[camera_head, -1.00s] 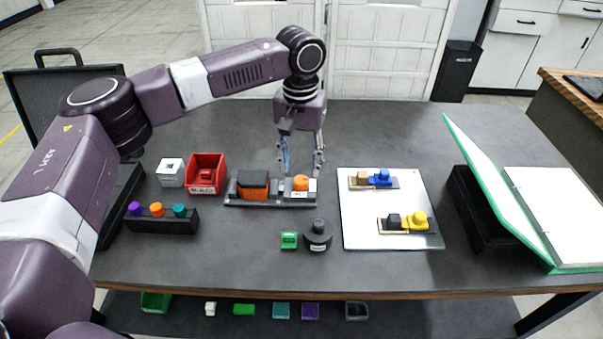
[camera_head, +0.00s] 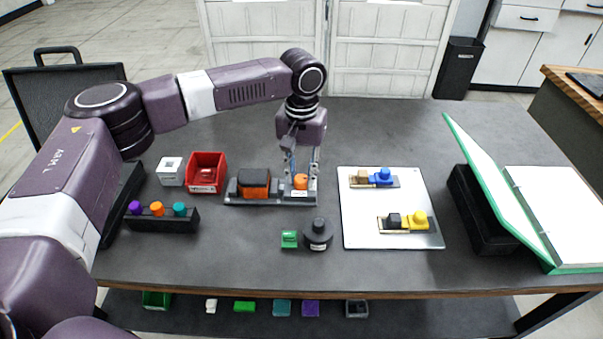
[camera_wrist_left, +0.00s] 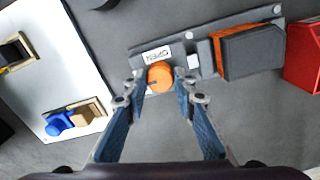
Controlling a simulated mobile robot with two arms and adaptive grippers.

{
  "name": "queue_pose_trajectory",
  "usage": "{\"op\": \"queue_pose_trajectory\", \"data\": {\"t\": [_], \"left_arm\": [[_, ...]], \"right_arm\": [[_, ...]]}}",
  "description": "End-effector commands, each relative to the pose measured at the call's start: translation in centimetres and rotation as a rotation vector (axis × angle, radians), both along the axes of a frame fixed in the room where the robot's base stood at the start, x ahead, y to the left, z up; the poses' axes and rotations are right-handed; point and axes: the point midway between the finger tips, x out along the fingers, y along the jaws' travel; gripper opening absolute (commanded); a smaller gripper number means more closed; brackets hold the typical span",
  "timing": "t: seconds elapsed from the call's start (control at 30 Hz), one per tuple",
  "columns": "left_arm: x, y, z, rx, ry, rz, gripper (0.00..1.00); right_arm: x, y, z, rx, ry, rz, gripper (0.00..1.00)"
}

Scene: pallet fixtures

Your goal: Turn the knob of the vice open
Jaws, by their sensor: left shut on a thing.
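The vice (camera_head: 232,199) is a grey base on the table with a dark block (camera_head: 254,174) edged in orange at its left end. Its round orange knob (camera_head: 301,181) is at the right end. In the left wrist view the knob (camera_wrist_left: 160,76) sits beside a white label (camera_wrist_left: 156,54). My left gripper (camera_head: 301,174) points down over the knob. In the left wrist view its blue fingers (camera_wrist_left: 160,86) are on either side of the knob, shut on it. My right gripper is not in view.
A red bin (camera_head: 207,187) and a white box (camera_head: 171,171) stand left of the vice. A white plate (camera_head: 362,224) with blue and yellow knobbed fixtures lies to the right. A dark round part (camera_head: 318,234) and a green block (camera_head: 289,239) are in front.

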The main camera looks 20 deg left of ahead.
Motion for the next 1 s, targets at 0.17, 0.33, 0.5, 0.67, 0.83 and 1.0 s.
{"op": "queue_pose_trajectory", "data": {"t": [0.17,0.33,0.5,0.67,0.83,1.0], "left_arm": [[0.0,0.0,0.1,0.0,0.002,-0.008,0.01],[-0.1,0.0,0.4,0.0,0.003,-0.054,0.01],[-0.1,-0.1,0.6,-0.001,0.005,-0.153,0.01],[-0.2,-0.1,0.6,-0.002,0.007,-0.287,0.01],[-0.2,-0.1,0.6,-0.002,0.005,-0.448,0.01],[-0.1,-0.1,0.5,-0.002,0.004,-0.61,0.01]], "right_arm": [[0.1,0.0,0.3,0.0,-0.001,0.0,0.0],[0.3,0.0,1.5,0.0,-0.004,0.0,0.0],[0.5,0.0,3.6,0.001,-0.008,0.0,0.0],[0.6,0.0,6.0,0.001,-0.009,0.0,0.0],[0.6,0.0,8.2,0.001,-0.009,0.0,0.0],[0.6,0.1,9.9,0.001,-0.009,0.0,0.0]]}}
